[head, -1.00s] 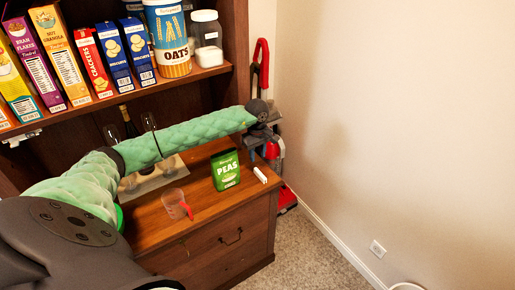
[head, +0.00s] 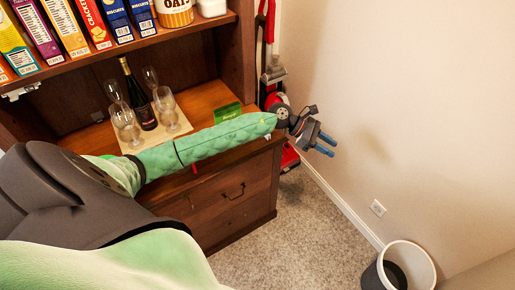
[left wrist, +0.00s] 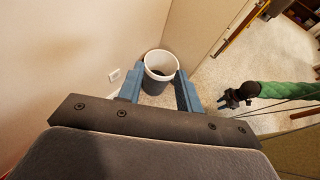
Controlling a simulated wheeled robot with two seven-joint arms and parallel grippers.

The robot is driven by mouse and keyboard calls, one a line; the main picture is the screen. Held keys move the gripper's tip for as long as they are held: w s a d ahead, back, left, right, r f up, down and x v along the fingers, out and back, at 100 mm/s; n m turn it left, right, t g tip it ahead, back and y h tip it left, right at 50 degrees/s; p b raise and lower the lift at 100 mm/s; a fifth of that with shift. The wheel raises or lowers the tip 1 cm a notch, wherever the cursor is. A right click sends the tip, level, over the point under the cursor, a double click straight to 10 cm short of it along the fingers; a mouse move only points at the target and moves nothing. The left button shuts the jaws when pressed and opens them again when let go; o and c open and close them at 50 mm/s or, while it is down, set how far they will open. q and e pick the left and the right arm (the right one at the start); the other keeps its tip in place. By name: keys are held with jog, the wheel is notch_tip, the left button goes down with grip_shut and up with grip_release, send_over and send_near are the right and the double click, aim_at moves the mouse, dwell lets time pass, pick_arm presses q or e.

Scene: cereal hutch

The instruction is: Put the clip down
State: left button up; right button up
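My left gripper (head: 328,145) reaches out past the right end of the wooden counter (head: 207,97). Its two blue fingers are apart with nothing between them, as the left wrist view (left wrist: 158,82) also shows. I see no clip in either view now. A small white piece, possibly the clip, lay on the counter right of the green peas bag (head: 228,112) earlier; my left arm now covers that spot. The bag is partly hidden behind the arm. My right gripper (left wrist: 235,98) shows small and dark in the left wrist view; its finger state is unclear.
A white bin (head: 408,264) stands on the carpet, also between the fingers in the left wrist view (left wrist: 160,64). A red vacuum (head: 274,97) stands beside the hutch. A wine bottle (head: 139,97) and several glasses stand on the counter. Cereal boxes fill the shelf above.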

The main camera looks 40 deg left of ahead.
pick_arm(q)
jog(key=d+r+n+t+h, duration=0.1)
jog(key=d+n+t+h, duration=0.2)
jog(key=d+n+t, duration=0.55)
jog(key=s+a+f+n+y, duration=0.3)
jog(key=a+f+n+y, duration=0.15)
jog(key=f+n, duration=0.5)
jog(key=s+a+f+n+t+y, duration=0.1)
jog(key=s+a+f+n+y, duration=0.25)
jog(key=f+n+y, duration=0.4)
jog(key=s+a+f+n+y, duration=0.25)
jog(key=a+f+n, duration=0.25)
jog(key=f+n, duration=0.6)
jog(key=s+d+f+n+g, duration=0.1)
jog(key=s+f+n+g, duration=0.2)
jog(key=s+f, duration=0.3)
jog(key=s+d+f+n+g, duration=0.1)
jog(key=s+f+n+g, duration=0.3)
jog(key=s, duration=1)
jog(key=s+d+f+n+g, duration=0.2)
jog(key=s+f+n+g, duration=0.2)
jog(key=s+f, duration=0.5)
jog(key=shift+s+f+n+y, duration=0.15)
jog(key=shift+s+n+y, duration=0.2)
jog(key=shift+s+n, duration=0.55)
jog(key=shift+s+g, duration=0.1)
jog(key=shift+g, duration=0.15)
